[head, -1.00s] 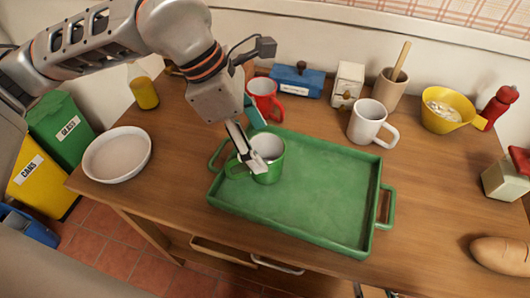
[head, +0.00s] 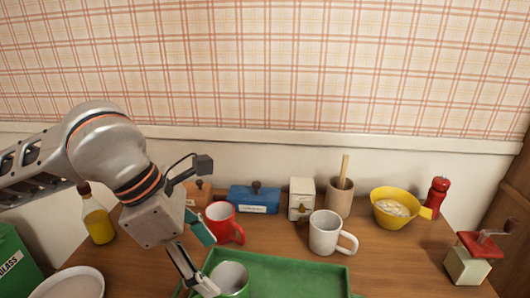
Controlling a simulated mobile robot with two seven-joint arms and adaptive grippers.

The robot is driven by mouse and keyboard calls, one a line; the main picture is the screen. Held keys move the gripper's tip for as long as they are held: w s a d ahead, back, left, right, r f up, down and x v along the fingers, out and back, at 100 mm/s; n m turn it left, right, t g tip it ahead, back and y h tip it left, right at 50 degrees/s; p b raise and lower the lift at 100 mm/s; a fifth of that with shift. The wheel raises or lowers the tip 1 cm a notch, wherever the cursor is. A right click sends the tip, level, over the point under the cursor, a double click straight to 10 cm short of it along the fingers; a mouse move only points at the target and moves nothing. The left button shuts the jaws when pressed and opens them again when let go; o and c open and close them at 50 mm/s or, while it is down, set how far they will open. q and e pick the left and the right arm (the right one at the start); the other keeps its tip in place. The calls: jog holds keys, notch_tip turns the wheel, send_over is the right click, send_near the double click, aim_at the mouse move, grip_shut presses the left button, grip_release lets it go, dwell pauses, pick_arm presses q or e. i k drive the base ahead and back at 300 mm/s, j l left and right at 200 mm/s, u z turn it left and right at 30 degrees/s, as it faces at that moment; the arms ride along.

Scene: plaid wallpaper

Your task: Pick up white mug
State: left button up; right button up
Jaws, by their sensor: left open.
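The white mug (head: 324,234) stands upright on the wooden table behind the green tray (head: 285,268), with its handle to the right. My left gripper (head: 205,262) is at the tray's left end, beside a green mug (head: 233,281) with a pale inside, well to the left of the white mug. The gripper is open. Its lower finger is close to the green mug's rim; I cannot tell whether they touch. The lower part of the green mug is cut off by the frame. My right gripper is not in view.
A red mug (head: 222,222) stands behind the gripper. A blue box (head: 254,200), a small white box (head: 301,198) and a wooden crock (head: 339,197) line the wall. A yellow bowl (head: 391,210), red shaker (head: 438,193) and grinder (head: 469,262) stand right. Table right of the white mug is clear.

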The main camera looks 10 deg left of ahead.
aim_at(333, 238)
jog(key=k, duration=1)
